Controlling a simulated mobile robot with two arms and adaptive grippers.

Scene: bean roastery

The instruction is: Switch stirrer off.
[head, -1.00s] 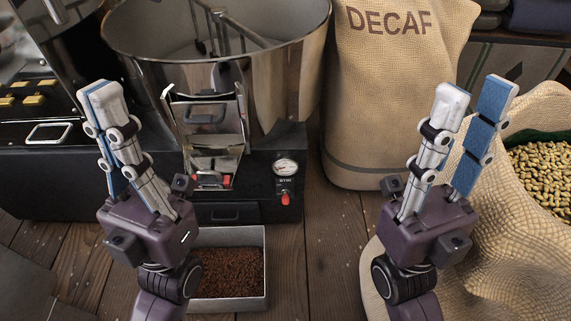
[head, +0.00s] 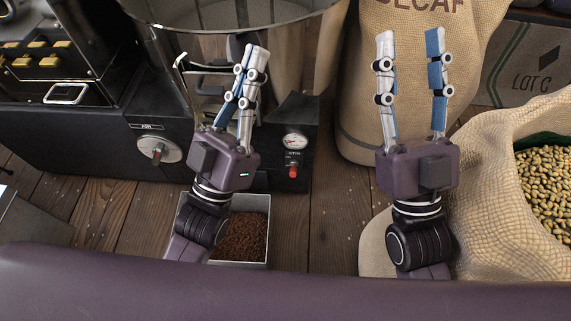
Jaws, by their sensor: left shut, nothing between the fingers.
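The stirrer switch (head: 293,171) is a small red lever on the black machine front, under a round white gauge and beside a small label that looks like STIR. I cannot tell for sure whether the lever points up or down. My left gripper (head: 254,52) is shut and empty, fingers pointing up in the picture, to the left of the switch and apart from it in the picture. It covers part of the metal chute under the round steel pan (head: 230,22). My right gripper (head: 411,38) is open and empty, in front of the DECAF sack (head: 405,80).
The gauge (head: 294,141) sits just above the switch. A dial marked AIR (head: 154,150) is further left. An open sack of pale beans (head: 490,150) is at right. Bare floor (head: 333,215) lies between my arms.

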